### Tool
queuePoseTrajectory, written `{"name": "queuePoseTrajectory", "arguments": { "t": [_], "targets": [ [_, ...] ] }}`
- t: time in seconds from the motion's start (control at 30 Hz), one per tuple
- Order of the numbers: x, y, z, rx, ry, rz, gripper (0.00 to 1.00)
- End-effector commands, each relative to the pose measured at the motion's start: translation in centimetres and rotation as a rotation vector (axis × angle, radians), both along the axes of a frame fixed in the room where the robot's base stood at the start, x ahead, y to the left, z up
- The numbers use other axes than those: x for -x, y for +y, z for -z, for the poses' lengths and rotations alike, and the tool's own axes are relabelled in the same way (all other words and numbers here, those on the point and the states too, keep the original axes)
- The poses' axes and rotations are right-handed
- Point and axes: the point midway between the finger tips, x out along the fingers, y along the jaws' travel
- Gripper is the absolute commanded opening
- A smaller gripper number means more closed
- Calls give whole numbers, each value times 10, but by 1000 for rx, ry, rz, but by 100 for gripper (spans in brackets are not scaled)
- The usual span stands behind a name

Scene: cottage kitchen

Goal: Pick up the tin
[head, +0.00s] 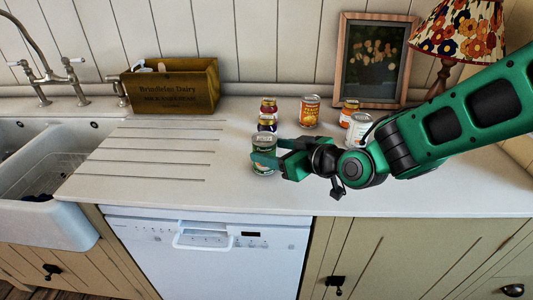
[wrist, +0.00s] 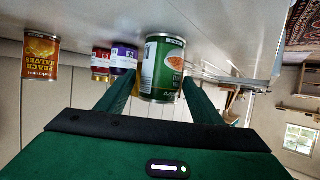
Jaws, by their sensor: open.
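A green tin (head: 263,143) with a silver top stands upright on the white counter, to the right of the ridged drainer. My gripper (head: 274,160) reaches in from the right, low over the counter, with a finger in front of the tin. In the wrist view the green tin (wrist: 162,62) stands between the ends of my open fingers (wrist: 158,84); its label shows an orange dish. I cannot tell whether either finger touches it. An orange tin of peach halves (head: 310,111) stands farther back, and it also shows in the wrist view (wrist: 41,57).
A red jar (head: 268,105) and a purple jar (head: 267,123) stand close behind the green tin. An orange jar (head: 348,112) and a white-labelled tin (head: 359,129) stand near my arm. A wooden crate (head: 172,88), picture frame (head: 374,60) and lamp (head: 459,32) line the back. The drainer (head: 150,150) is clear.

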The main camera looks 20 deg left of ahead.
Motion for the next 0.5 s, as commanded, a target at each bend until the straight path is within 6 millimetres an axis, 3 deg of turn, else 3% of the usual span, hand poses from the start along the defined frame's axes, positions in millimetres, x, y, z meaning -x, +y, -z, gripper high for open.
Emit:
{"name": "queuePoseTrajectory", "arguments": {
  "t": [0.5],
  "targets": [
    [-23,39,23,2,1,-2,60]
  ]
}}
